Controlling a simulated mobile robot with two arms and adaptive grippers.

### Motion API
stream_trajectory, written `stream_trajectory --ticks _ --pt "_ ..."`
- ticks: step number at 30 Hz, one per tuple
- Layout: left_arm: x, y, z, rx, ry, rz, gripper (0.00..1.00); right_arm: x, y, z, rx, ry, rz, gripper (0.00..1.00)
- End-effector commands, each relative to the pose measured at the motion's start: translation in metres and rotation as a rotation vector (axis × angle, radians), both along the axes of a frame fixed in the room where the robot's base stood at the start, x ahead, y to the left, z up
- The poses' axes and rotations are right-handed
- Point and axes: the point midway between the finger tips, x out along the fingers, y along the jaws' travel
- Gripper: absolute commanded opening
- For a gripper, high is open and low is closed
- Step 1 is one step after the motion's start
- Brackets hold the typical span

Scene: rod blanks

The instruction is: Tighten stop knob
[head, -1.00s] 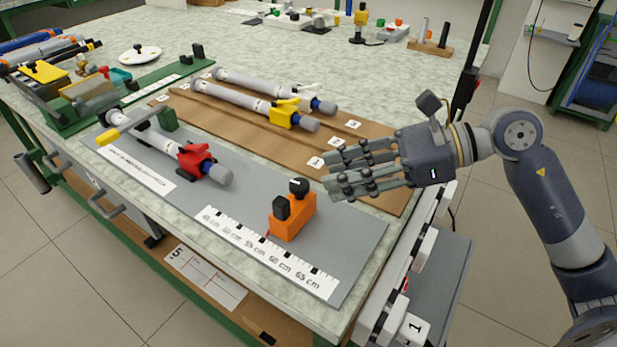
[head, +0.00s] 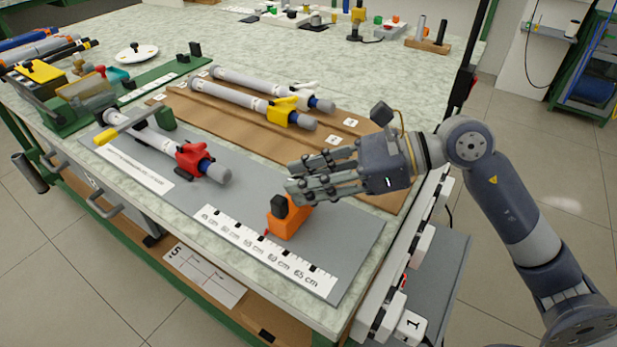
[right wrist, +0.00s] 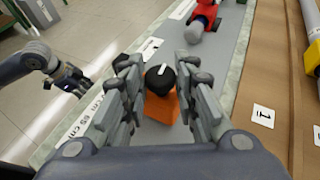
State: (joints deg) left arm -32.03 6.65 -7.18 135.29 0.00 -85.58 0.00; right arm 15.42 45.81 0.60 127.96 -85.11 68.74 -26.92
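The orange stop (head: 289,221) stands on the grey board (head: 345,235) beside the ruler. Its round black stop knob (right wrist: 160,78), with a white mark on top, sits between my right fingers in the right wrist view. My right gripper (head: 305,177) is open over the stop, with a gap on both sides of the knob in the wrist view. My left gripper (right wrist: 73,80) shows small in the right wrist view, beyond the bench edge; its opening is unclear.
A white ruler strip (head: 265,251) runs along the front of the board. A grey rod with a red clamp (head: 193,158) lies to the left. Behind is a brown board with rods and a yellow clamp (head: 284,110). The board right of the stop is clear.

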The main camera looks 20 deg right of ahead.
Motion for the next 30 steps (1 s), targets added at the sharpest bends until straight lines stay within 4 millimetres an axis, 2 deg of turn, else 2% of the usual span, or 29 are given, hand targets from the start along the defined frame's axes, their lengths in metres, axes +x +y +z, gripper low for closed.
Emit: stream_trajectory --ticks 6,9,12,22,23,30 --pt "-0.005 0.0 -0.002 0.001 0.012 0.0 0.4 -0.001 0.0 -0.002 -0.008 0.0 -0.04 0.04" --pt "-0.008 0.0 0.012 -0.001 0.0 -0.001 0.4 -0.001 0.0 -0.003 -0.008 -0.001 -0.087 0.04" --pt "-0.009 0.001 0.018 0.0 -0.005 -0.001 0.4 -0.002 0.0 -0.001 -0.005 -0.002 -0.12 0.04" --pt "-0.009 0.001 0.02 0.001 -0.005 0.0 0.4 -0.002 0.0 0.0 -0.001 -0.001 -0.131 0.03" --pt "-0.009 0.001 0.02 0.001 -0.005 0.0 0.4 -0.002 0.0 0.0 -0.001 -0.001 -0.131 0.34" --pt "-0.008 0.002 0.019 0.001 -0.005 0.0 0.4 -0.002 0.0 0.0 0.0 -0.001 -0.13 0.34"
